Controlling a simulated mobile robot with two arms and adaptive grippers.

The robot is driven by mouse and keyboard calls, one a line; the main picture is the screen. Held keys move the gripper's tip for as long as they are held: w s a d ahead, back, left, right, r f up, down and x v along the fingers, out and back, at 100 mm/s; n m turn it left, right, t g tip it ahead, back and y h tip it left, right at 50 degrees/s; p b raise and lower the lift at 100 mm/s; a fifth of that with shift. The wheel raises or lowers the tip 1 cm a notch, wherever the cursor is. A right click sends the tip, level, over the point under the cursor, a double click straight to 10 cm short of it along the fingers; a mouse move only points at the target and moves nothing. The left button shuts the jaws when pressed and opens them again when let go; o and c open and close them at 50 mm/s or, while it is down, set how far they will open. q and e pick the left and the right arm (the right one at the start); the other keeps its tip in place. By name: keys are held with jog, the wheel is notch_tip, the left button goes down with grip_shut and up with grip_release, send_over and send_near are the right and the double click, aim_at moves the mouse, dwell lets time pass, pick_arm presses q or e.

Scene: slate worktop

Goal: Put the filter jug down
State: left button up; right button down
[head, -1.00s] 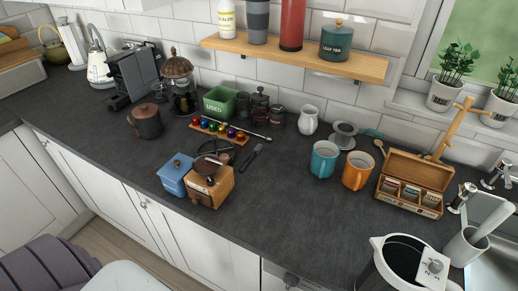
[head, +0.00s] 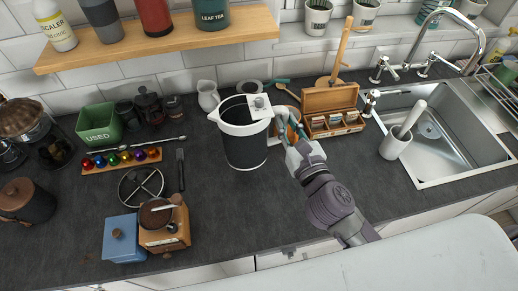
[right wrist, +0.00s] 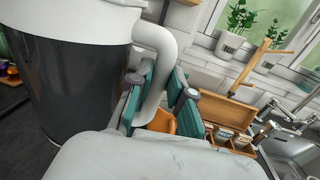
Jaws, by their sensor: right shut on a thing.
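The filter jug (head: 246,150), dark grey with a white rim, lid dial and handle, is upright over the middle of the worktop (head: 215,215). I cannot tell whether its base touches the slate. My right gripper (head: 284,122) is shut on the jug's handle, on the jug's right side. In the right wrist view, the teal fingers (right wrist: 162,98) are on both sides of the white handle (right wrist: 158,75), and the jug body (right wrist: 75,80) fills the left. The jug hides part of what stands behind it. My left gripper is not in view.
An orange mug (right wrist: 163,121) is close behind the gripper, partly hidden. The wooden tea box (head: 330,108) stands to the right, before the sink (head: 450,140). A white pitcher (head: 208,96) is behind left. A grinder (head: 165,228) stands front left. Slate in front of the jug is clear.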

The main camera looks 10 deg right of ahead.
notch_tip(320, 180, down, 8)
jog(key=b, duration=0.2)
jog(key=shift+r, duration=0.25)
jog(key=shift+f, duration=0.15)
jog(key=c, duration=1.1)
grip_release()
jog(key=shift+s, duration=0.1)
jog(key=shift+o, duration=0.2)
